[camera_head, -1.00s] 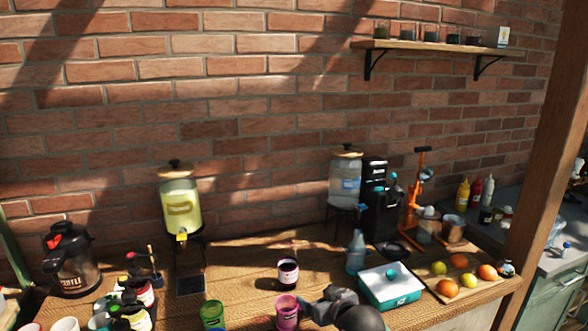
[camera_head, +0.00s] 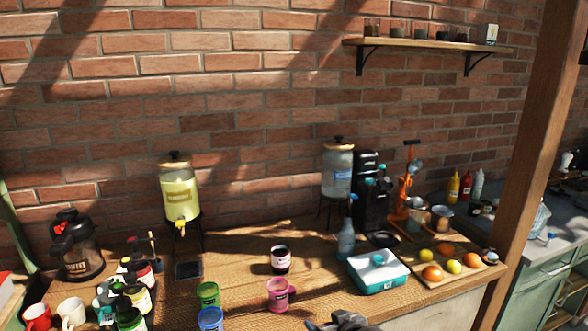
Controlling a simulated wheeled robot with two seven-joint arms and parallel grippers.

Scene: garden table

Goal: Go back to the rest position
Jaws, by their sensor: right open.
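My right gripper (camera_head: 322,325) shows only in part at the bottom edge of the head view, in front of the table. Nothing shows between its jaws, which are open, though most of it is cut off by the frame. A pink mug (camera_head: 279,296) stands upright on the wooden table (camera_head: 240,270), up and to the left of the gripper and apart from it. My left gripper is out of view.
A teal and white ice box (camera_head: 378,283) and a board (camera_head: 470,271) with fruit stand to the right. A dark jar (camera_head: 280,262) is behind the mug. Green (camera_head: 207,296) and blue (camera_head: 211,319) cups stand left of it. Several bottles and mugs crowd the left.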

